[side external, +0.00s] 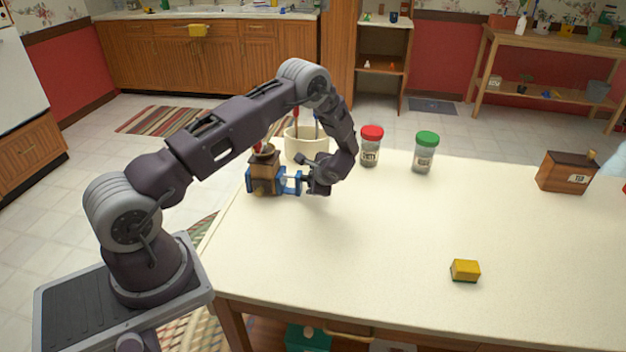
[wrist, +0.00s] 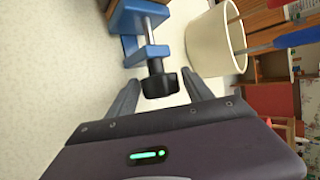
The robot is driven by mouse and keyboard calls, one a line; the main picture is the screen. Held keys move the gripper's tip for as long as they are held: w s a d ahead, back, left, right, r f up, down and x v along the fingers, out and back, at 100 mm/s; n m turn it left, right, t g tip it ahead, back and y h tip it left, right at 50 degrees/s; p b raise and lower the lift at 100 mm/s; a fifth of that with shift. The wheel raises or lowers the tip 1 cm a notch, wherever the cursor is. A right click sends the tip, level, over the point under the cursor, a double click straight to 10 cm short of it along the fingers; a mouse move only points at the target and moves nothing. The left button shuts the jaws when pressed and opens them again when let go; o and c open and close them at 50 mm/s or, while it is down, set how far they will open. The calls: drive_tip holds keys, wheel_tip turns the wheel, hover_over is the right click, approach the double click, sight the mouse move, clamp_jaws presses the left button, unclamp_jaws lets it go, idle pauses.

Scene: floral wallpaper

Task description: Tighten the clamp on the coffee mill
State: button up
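The coffee mill (side external: 264,165) is a brown wooden box held in a blue clamp (side external: 292,182) near the table's left edge. In the wrist view the blue clamp (wrist: 150,52) has a metal screw ending in a black knob (wrist: 160,80). My gripper (side external: 306,179) is at the knob end of the clamp, to its right in the side view. In the wrist view my gripper's two fingers (wrist: 160,92) are spread apart, one on each side of the black knob, with gaps visible. Most of the mill is out of the wrist view.
A cream crock (side external: 304,144) with utensils stands just behind the mill; it also shows in the wrist view (wrist: 212,42). A red-lidded jar (side external: 371,147) and a green-lidded jar (side external: 425,153) stand farther right. A wooden box (side external: 566,173) and a yellow sponge (side external: 465,270) sit apart. The table's middle is clear.

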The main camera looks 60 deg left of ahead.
drive_tip(key=shift+o, duration=0.3)
drive_tip(key=v, duration=0.7)
idle(1.0)
